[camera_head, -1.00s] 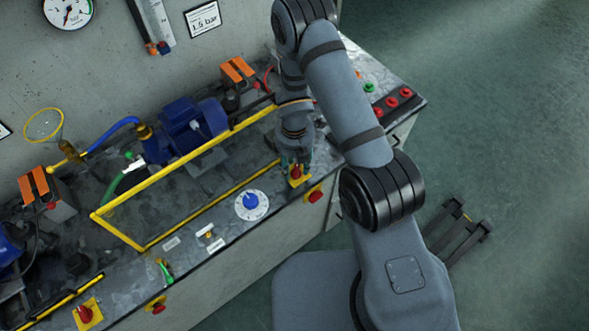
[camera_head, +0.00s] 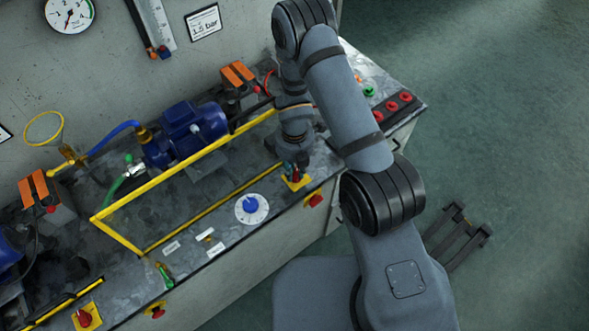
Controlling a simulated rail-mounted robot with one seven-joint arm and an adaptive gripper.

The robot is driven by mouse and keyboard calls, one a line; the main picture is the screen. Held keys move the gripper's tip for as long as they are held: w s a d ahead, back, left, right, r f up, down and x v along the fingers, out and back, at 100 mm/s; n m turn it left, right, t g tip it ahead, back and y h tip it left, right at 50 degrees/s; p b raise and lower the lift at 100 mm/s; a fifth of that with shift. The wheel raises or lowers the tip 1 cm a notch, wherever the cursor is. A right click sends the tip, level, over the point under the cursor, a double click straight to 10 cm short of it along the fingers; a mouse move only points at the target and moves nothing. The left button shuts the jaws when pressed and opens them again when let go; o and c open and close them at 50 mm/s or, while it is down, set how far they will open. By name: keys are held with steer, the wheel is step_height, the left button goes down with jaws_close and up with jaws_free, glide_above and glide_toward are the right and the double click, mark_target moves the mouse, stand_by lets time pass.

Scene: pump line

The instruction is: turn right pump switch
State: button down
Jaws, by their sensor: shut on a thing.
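The right pump switch (camera_head: 297,181) is a red knob on a yellow plate at the bench's front edge, under my gripper. My gripper (camera_head: 296,172) points down over it and is shut on the red knob. The fingers and wrist hide most of the knob, so its exact angle cannot be told. The left pump switch (camera_head: 85,317), also red on yellow, is at the lower left. The blue pump (camera_head: 190,135) stands behind the yellow guard rail.
A blue dial (camera_head: 252,208) on a white disc lies left of the gripper. A yellow guard rail (camera_head: 180,178) runs around the pump. A red button (camera_head: 315,200) is on the bench front just below the switch. Several red buttons (camera_head: 391,105) sit at the right end.

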steer(key=n, duration=0.5)
steer(key=shift+s+n, duration=0.15)
steer(key=shift+n, duration=0.25)
steer(key=c, duration=1.5)
jaws_free()
steer(key=shift+c, duration=0.2)
